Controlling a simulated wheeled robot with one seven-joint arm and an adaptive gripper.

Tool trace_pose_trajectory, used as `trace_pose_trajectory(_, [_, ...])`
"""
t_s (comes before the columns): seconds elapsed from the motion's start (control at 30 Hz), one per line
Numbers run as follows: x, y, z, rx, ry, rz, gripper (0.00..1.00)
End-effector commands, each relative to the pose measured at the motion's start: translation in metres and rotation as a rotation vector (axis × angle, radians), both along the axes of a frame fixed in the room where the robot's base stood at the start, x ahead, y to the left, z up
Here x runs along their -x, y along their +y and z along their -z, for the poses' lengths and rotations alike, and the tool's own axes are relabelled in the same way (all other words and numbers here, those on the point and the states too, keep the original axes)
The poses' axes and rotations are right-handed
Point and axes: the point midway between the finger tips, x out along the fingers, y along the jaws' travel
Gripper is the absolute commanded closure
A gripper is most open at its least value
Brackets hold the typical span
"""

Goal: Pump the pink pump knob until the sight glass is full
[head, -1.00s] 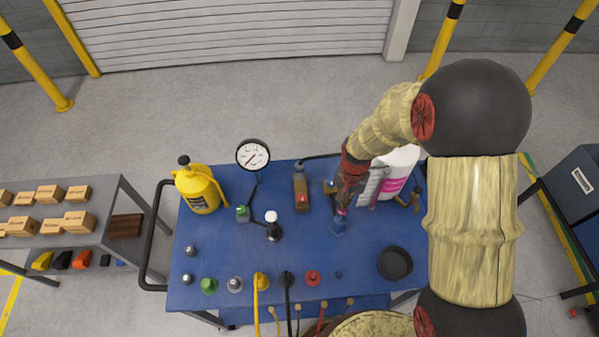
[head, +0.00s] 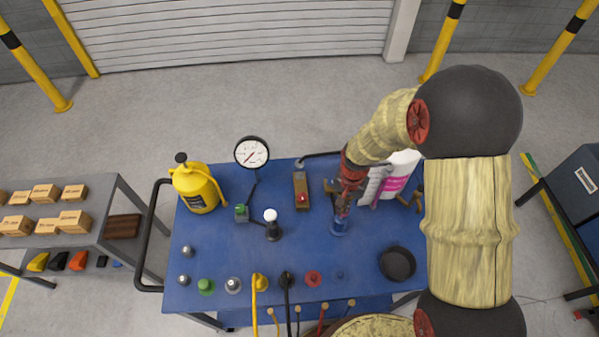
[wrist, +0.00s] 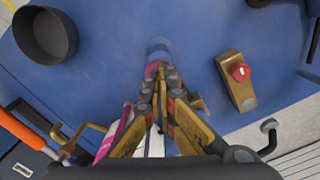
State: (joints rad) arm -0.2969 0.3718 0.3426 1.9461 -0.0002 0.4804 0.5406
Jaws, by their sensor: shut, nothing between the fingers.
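The pump stands on the blue table (head: 220,261), right of its middle, with a round blue base (head: 339,228). The base also shows in the wrist view (wrist: 158,47). A small part of the pink pump knob (wrist: 151,70) shows beside my fingertips in the wrist view; the rest is hidden behind them. My gripper (head: 343,207) points down over the pump. Its fingers (wrist: 161,76) are shut with nothing between them, close above or against the knob; I cannot tell whether they touch. I cannot make out the sight glass or its level.
A brass block with a red button (head: 301,190) stands left of the pump. A black bowl (head: 397,264) lies to the right. A white and pink jug (head: 400,180) is behind my gripper. A dial gauge (head: 251,152) and yellow can (head: 196,189) stand at the left.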

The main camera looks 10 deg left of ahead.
Motion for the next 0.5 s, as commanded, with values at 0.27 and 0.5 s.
trace_pose_trajectory(0.27, [0.001, 0.0, 0.027, 0.0, 0.002, 0.0, 1.0])
trace_pose_trajectory(0.5, [0.001, 0.0, 0.016, 0.0, 0.002, 0.0, 1.0])
